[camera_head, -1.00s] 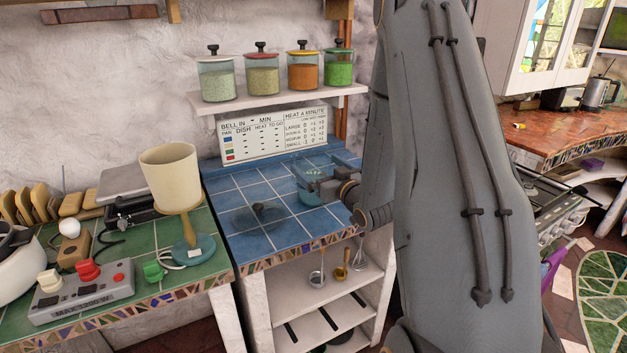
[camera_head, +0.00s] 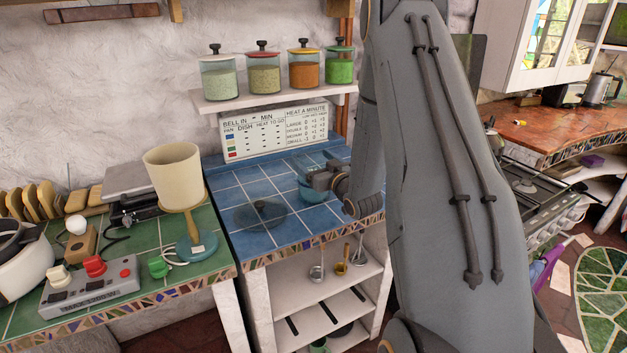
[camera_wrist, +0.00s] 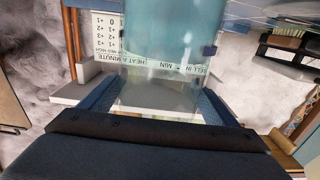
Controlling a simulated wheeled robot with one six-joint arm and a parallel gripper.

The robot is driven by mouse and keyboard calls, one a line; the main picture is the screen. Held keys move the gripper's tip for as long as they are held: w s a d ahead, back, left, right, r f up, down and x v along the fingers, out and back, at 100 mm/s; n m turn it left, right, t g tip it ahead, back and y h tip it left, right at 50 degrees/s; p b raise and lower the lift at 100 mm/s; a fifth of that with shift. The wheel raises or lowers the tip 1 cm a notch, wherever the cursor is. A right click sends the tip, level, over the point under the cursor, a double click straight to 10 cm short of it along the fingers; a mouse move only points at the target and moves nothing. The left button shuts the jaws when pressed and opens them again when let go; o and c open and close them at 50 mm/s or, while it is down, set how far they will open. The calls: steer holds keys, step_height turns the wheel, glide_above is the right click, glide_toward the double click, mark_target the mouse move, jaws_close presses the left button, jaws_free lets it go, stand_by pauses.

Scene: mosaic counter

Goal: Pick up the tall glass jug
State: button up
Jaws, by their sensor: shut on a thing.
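The tall glass jug, clear with a blue-green tint, shows in the wrist view (camera_wrist: 168,45) between the two fingers of my gripper (camera_wrist: 160,98). My gripper is shut on it, with one finger on each side. In the head view the jug (camera_head: 309,190) is over the right part of the blue tiled counter, and my gripper (camera_head: 318,178) reaches it from the right and covers part of it. I cannot tell whether its base touches the tiles.
A round glass lid with a dark knob (camera_head: 261,207) lies on the blue counter (camera_head: 285,231). A cream lamp (camera_head: 172,170) and a control box (camera_head: 92,287) stand on the green counter. Jars (camera_head: 262,76) fill the shelf above (camera_head: 275,97). A timing sign (camera_head: 277,131) stands behind.

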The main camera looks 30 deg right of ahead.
steer(key=shift+r, duration=0.1)
steer(key=c, duration=0.4)
steer(key=shift+o, duration=0.2)
step_height(320, 180, up, 10)
steer(key=b, duration=0.2)
steer(key=shift+b, duration=0.35)
steer(key=o, duration=1.2)
steer(key=c, duration=0.8)
